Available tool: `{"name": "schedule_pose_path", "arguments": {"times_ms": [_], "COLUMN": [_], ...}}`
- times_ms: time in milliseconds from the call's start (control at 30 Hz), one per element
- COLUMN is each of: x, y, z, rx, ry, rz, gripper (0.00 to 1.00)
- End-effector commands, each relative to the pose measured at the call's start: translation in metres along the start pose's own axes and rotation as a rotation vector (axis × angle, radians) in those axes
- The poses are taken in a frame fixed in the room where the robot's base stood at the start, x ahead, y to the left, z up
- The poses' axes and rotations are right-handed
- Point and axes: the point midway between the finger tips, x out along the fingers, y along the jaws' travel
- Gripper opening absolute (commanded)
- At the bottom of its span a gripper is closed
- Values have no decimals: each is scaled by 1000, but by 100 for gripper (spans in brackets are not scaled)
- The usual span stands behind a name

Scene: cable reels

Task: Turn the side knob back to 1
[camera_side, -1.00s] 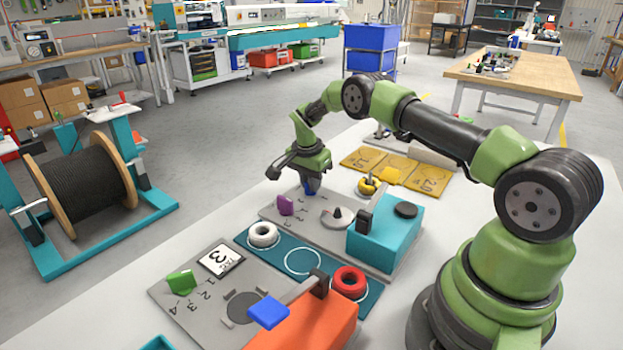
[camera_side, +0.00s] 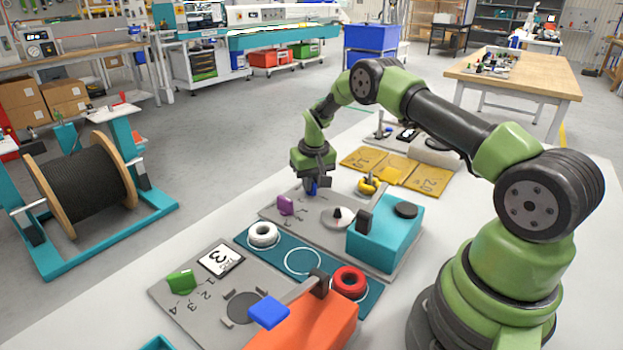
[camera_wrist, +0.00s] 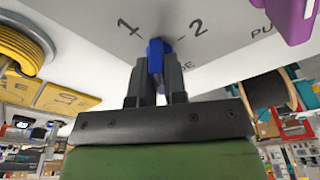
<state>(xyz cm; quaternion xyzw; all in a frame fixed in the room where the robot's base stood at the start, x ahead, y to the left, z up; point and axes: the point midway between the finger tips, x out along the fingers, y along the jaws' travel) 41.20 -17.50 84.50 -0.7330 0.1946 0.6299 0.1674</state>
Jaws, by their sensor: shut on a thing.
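The side knob is a small blue knob (camera_side: 311,189) on the far end of a grey plate (camera_side: 302,217). My gripper (camera_side: 318,182) is over it, pointing down, with its fingers on the knob. In the wrist view my gripper (camera_wrist: 157,85) has one dark finger on each side of the blue knob (camera_wrist: 156,52). The printed 1 (camera_wrist: 129,27) lies left of the knob and the printed 2 (camera_wrist: 198,28) right of it. The fingers hide part of the knob, so I cannot tell exactly which mark it points to.
A purple knob (camera_side: 286,205) and a grey dial (camera_side: 338,217) are on the same plate, beside a teal box (camera_side: 387,236). A yellow coil (camera_side: 368,185) stands right of my gripper near yellow mats (camera_side: 377,165). White (camera_side: 263,234) and red (camera_side: 349,282) coils lie nearer.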

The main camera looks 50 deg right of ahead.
Motion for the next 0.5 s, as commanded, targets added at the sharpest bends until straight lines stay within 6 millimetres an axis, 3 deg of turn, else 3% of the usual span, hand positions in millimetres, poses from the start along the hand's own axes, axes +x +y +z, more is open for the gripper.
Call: {"name": "schedule_pose_path", "arguments": {"times_ms": [233,500], "x": [0,0], "y": [0,1], "z": [0,0], "rx": [-40,-389], "ry": [-4,-4], "rz": [-7,-61], "gripper": [0,0]}}
